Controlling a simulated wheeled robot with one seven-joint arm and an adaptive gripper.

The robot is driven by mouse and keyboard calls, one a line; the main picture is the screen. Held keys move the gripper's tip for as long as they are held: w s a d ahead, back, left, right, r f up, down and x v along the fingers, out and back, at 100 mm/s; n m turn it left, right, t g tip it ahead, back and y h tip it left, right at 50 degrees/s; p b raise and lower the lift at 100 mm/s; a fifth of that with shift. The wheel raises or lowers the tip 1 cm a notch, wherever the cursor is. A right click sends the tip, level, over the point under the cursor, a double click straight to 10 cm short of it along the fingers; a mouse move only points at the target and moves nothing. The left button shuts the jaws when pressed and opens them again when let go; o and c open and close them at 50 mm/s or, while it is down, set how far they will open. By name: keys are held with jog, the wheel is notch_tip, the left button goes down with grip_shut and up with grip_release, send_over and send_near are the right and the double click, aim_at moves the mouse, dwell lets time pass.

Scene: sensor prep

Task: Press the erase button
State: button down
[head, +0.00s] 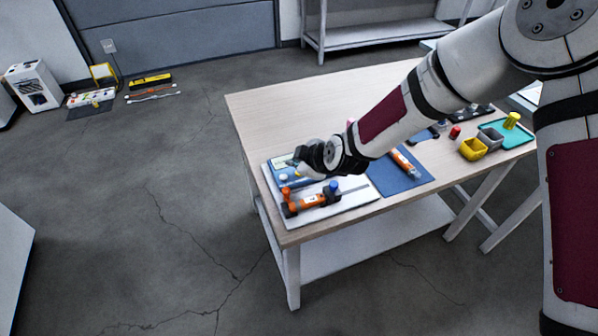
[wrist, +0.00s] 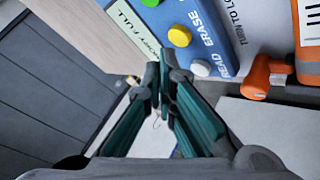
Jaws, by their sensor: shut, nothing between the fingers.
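A blue device (wrist: 215,15) shows at the top of the wrist view, and in the head view (head: 288,182) it lies on the front left of the table, partly hidden by my gripper. Its round yellow button (wrist: 179,36) is beside the word ERASE. A pale button (wrist: 200,68) is beside the word READ. A display strip (wrist: 128,22) reads MEMORY FULL. My gripper (wrist: 162,78) is shut and empty, its tips just below the yellow button in the wrist picture. I cannot tell the height gap; no contact shows.
An orange tool-like part (wrist: 262,78) lies right of the device; the head view shows it (head: 312,200) on the white board (head: 352,200). A blue mat (head: 412,184) holds another orange item.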

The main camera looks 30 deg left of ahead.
jog(key=shift+f, duration=0.15)
jog(key=shift+f+b, duration=0.3)
jog(key=shift+b, duration=0.1)
jog(key=shift+f+b, duration=0.35)
jog(key=shift+f, duration=0.05)
dwell(0.6)
jog(key=shift+r, duration=0.15)
dwell(0.3)
jog(key=shift+r+p, duration=0.3)
jog(key=shift+r, duration=0.4)
jog(key=shift+r+p, duration=1)
jog(key=shift+r, duration=1.55)
